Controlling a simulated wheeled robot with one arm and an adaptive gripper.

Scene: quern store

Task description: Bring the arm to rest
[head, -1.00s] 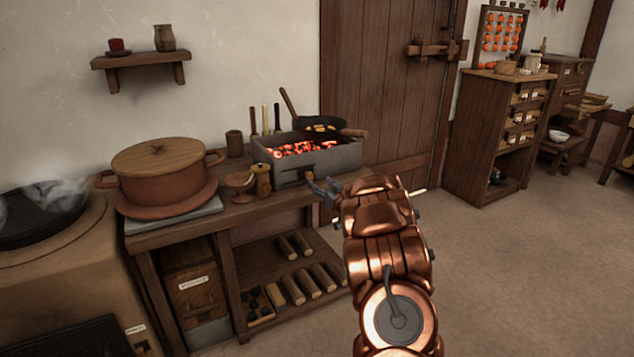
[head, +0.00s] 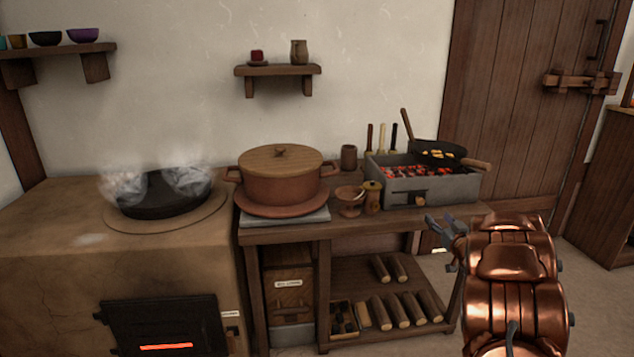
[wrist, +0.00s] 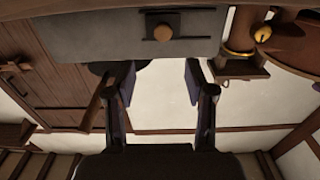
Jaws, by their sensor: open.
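My copper arm enters at the lower right of the head view. My gripper (head: 441,232) is at its far end, low in front of the right part of the wooden bench (head: 270,238). In the wrist view my gripper (wrist: 161,82) shows two dark fingers spread apart with nothing between them. The grey charcoal brazier (head: 405,190) stands on the bench just above and behind the gripper in the head view. Its front with a round knob also shows across the top of the wrist view (wrist: 90,38). I cannot tell the exact gap to the bench.
A lidded clay pot (head: 280,185), a small clay bowl (head: 350,198) and a brass-coloured jar (head: 372,198) stand left of the brazier. A black pan (head: 440,150) sits over glowing coals. A steaming black pan (head: 165,196) sits on the stove at left. Open floor lies at right.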

